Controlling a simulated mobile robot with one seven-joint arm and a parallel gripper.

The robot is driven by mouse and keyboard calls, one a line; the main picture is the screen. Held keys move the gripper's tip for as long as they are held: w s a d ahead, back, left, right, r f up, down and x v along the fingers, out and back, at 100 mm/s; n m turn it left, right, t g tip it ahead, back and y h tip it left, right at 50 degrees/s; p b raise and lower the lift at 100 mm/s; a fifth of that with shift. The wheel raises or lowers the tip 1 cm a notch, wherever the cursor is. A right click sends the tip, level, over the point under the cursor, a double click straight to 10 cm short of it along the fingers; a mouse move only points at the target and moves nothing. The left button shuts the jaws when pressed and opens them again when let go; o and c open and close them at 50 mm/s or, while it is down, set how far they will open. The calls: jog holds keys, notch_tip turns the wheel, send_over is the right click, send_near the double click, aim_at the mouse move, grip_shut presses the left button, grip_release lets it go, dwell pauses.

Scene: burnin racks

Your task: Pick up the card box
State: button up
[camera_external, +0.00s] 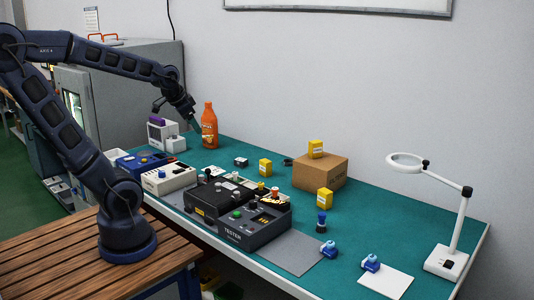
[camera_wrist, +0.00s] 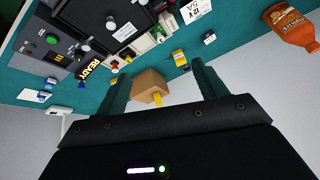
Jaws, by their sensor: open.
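The brown card box (camera_external: 320,173) sits on the teal bench top toward the back, right of the tester units. A small yellow box (camera_external: 316,149) stands on top of it. In the wrist view the card box (camera_wrist: 150,83) shows small and distant between my finger pads. My gripper (camera_external: 193,119) is raised near the orange bottle at the bench's far left end, well apart from the card box. In the wrist view its two green fingers (camera_wrist: 160,70) are spread with nothing between them.
Yellow boxes (camera_external: 265,167) (camera_external: 325,198) flank the card box. A black tester (camera_external: 254,222) lies in front of it. A white magnifier lamp (camera_external: 447,259) stands at right. Bare bench shows right of the card box.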

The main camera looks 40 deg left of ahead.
jog(key=w+a+f+m+t, duration=0.1)
jog(key=w+f+m, duration=0.2)
jog(key=w, duration=0.2)
jog(key=w+a+f+m, duration=0.1)
jog(key=w+f+m, duration=0.2)
jog(key=w, duration=0.3)
jog(key=m+t+h, duration=0.1)
jog(key=m+t, duration=0.5)
jog(key=m, duration=1.8)
send_near(269, 165)
jog(key=a, duration=0.2)
jog(key=w+a, duration=0.1)
jog(key=a, duration=0.1)
jog(key=shift+a+f, duration=0.2)
jog(key=m, duration=0.2)
jog(key=d+f+m+h, duration=0.1)
jog(key=m, duration=0.1)
jog(key=shift+w+d, duration=0.15)
jog(key=shift+d, duration=0.05)
jog(key=shift+w+d+f+t, duration=0.15)
jog(key=shift+w+t, duration=0.15)
jog(key=shift+w, duration=0.15)
jog(key=x, duration=1)
jog(key=shift+s+f, duration=0.1)
jog(key=shift+f, duration=0.05)
